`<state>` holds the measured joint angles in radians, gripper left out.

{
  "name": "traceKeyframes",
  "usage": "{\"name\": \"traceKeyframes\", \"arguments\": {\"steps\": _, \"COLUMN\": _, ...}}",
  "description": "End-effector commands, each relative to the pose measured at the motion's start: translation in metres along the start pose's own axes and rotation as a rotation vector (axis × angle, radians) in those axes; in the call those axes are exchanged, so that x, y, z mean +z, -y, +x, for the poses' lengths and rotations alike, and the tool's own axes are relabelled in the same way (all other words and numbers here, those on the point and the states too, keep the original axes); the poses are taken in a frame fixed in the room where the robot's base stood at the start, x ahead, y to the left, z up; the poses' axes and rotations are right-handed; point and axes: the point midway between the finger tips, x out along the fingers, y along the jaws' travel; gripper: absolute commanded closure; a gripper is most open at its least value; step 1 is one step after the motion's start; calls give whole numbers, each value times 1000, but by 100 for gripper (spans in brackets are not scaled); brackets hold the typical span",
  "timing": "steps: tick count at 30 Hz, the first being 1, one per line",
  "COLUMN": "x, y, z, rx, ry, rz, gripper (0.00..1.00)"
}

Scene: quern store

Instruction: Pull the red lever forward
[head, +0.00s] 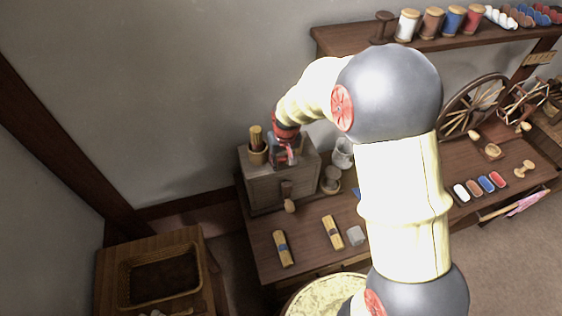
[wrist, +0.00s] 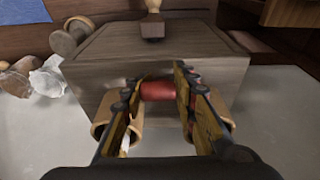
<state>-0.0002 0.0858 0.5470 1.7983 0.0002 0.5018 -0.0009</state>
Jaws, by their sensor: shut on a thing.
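The red lever (wrist: 158,90) shows in the wrist view as a short red cylinder between my fingers, in front of a grey-brown wooden box (wrist: 165,55). My gripper (wrist: 157,88) is shut on it, with one finger on each side. In the head view my gripper (head: 286,152) is over the back of the box (head: 270,183), and the lever's red is mostly hidden by the gripper. The lever's base and its tilt cannot be made out.
A clear jar (head: 342,153) is to the right. A wooden-handled piece (head: 289,205) sticks out at the box's front. Two yellow bundles (head: 283,248) lie on the table in front. A shelf (head: 345,38) hangs above.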

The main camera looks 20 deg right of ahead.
Motion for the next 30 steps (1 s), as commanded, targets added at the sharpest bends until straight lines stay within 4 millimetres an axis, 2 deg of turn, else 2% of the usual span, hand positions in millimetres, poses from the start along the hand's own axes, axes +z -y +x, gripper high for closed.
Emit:
{"name": "traceKeyframes", "arguments": {"steps": 4, "x": 1, "y": -2, "z": 1, "rx": 2, "ry": 3, "rz": 3, "gripper": 98}}
{"name": "traceKeyframes", "arguments": {"steps": 5, "x": 1, "y": -2, "z": 1, "rx": 2, "ry": 3, "rz": 3, "gripper": 72}}
{"name": "traceKeyframes", "arguments": {"steps": 14, "x": 1, "y": -1, "z": 1, "rx": 1, "ry": 3, "rz": 2, "gripper": 55}}
{"name": "traceKeyframes", "arguments": {"steps": 24, "x": 0, "y": 0, "z": -2, "rx": 0, "ry": 2, "rz": 1, "gripper": 53}}
{"name": "traceKeyframes", "arguments": {"steps": 30, "x": 0, "y": -1, "z": -24, "rx": 0, "ry": 0, "rz": 1, "gripper": 53}}
